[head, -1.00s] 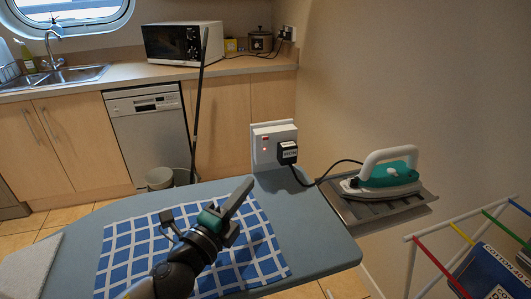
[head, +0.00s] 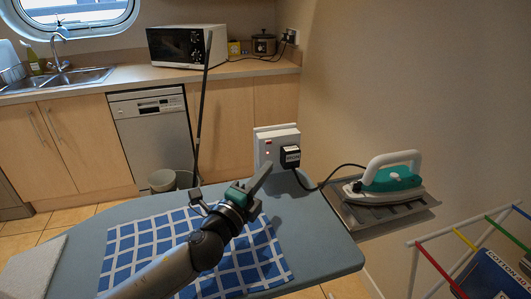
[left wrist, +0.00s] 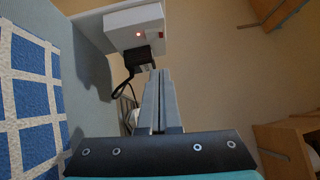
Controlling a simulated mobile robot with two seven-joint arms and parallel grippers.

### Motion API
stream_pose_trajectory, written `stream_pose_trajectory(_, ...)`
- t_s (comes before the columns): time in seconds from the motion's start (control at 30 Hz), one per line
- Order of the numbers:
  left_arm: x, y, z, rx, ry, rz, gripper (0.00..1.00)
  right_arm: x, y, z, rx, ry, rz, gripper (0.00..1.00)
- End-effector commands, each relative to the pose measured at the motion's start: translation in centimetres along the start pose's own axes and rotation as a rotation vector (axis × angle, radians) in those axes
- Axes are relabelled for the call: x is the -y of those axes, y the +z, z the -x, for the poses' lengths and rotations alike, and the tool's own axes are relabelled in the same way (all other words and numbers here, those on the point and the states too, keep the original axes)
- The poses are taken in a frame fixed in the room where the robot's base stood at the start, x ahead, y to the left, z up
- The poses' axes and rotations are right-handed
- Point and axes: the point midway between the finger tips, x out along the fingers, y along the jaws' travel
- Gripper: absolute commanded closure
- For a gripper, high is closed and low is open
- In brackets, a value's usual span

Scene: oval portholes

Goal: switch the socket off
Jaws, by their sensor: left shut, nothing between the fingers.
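The white socket (head: 277,136) stands upright at the far edge of the ironing board. A black plug (head: 290,156) sits in its right side, with a red switch and a small red light on the left. In the left wrist view the socket (left wrist: 120,22) is at the top, its red light (left wrist: 138,34) lit and its red switch (left wrist: 159,33) near the corner. My left gripper (head: 266,166) is shut and empty, its fingertips just in front of and below the socket, seemingly apart from it. The tips (left wrist: 159,72) show below the plug (left wrist: 137,60). My right gripper is out of view.
A teal and white iron (head: 390,180) rests on a metal stand (head: 385,213) at the right, its black cord running to the plug. A blue checked cloth (head: 150,238) lies on the ironing board (head: 315,240). A rack (head: 440,270) is at lower right.

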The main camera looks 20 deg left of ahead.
Motion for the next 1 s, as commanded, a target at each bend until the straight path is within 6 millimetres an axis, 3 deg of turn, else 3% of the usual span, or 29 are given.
stream_pose_trajectory(0.23,0.1,0.1,-3.4,0.001,-0.002,-0.001,1.0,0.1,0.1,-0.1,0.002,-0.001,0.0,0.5)
stream_pose_trajectory(0.43,0.0,2.1,-5.2,0.002,-0.001,-0.003,1.0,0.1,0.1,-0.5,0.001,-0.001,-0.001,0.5)
stream_pose_trajectory(1.0,0.1,2.9,-5.9,0.0,0.001,0.001,1.0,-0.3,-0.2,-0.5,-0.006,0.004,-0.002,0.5)
